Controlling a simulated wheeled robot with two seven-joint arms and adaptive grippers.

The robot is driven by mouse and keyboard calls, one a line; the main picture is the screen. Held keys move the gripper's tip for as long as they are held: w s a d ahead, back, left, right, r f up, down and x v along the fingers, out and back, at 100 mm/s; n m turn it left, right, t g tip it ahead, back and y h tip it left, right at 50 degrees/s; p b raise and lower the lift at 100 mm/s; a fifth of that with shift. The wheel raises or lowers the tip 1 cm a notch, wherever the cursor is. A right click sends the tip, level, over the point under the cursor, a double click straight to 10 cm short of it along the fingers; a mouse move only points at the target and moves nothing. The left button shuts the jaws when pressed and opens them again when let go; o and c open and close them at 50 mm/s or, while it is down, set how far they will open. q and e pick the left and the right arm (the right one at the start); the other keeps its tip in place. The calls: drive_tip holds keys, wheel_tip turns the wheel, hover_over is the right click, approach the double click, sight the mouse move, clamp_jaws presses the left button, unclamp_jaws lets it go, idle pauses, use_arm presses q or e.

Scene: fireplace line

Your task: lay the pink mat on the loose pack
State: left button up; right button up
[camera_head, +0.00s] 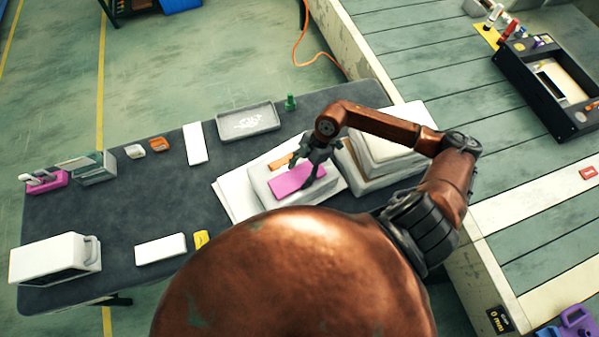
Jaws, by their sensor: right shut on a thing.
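The pink mat (292,180) is a small flat rectangle over the top of a pale, soft-edged pack (262,189), which lies apart from the stacked packs and seems to be the loose pack. My right gripper (313,172) points down at the mat's right end and is shut on it. I cannot tell whether the mat touches the pack or is just above it. The gripper hides part of the mat's right end. My left gripper is not in view.
A stack of pale packs (385,150) stands close to the right. An orange item (281,162) lies behind the mat. A grey tray (247,121) and small green object (290,102) stand at the back. The dark table (120,205) is mostly clear at left-centre.

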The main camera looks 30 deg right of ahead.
drive_tip(key=shift+f, duration=0.15)
drive_tip(key=o, duration=0.9)
drive_tip(key=v, duration=1.2)
